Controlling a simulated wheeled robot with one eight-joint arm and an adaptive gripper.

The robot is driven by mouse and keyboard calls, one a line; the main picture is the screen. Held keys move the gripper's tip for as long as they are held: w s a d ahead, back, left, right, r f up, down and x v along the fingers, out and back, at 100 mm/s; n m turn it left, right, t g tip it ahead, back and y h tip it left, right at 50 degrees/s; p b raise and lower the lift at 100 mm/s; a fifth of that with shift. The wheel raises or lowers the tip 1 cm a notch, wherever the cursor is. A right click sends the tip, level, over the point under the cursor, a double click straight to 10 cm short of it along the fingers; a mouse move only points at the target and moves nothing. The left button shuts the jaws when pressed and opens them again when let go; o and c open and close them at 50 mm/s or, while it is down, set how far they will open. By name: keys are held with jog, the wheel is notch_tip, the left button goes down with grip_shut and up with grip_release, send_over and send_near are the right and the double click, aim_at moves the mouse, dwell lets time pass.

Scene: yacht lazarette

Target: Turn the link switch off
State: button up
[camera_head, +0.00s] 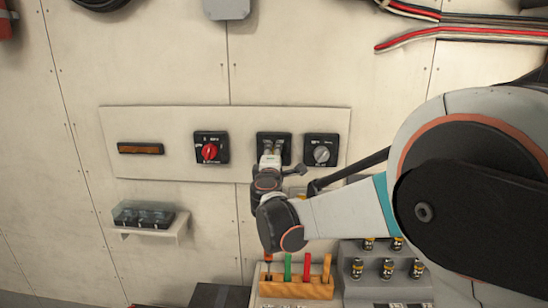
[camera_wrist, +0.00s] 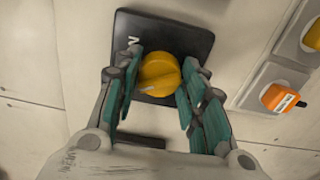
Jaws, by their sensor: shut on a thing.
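A black switch plate with a yellow round knob (camera_wrist: 159,74) fills the upper middle of the wrist view. The same middle plate (camera_head: 262,138) is on the wall panel in the head view, with its knob hidden by my gripper. My gripper (camera_head: 271,157) is at this plate, one teal-padded finger on each side of the knob, and is shut on it. It also shows in the wrist view (camera_wrist: 161,66). Part of a white letter shows at the plate's upper left; I cannot read a full label.
A switch with a red knob (camera_head: 209,152) is left of the middle plate. One with a grey knob (camera_head: 321,154) is close on its right. A wooden rack (camera_head: 296,290) with coloured handles and a grey block (camera_head: 352,291) with several fittings are below. Cables (camera_head: 470,33) run along the upper right.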

jog(key=shift+f, duration=0.1)
jog(key=o, duration=1.1)
jog(key=shift+a, duration=0.1)
jog(key=shift+s, duration=0.1)
jog(key=s, duration=0.7)
jog(key=shift+s+a, duration=0.1)
jog(key=shift+s, duration=0.1)
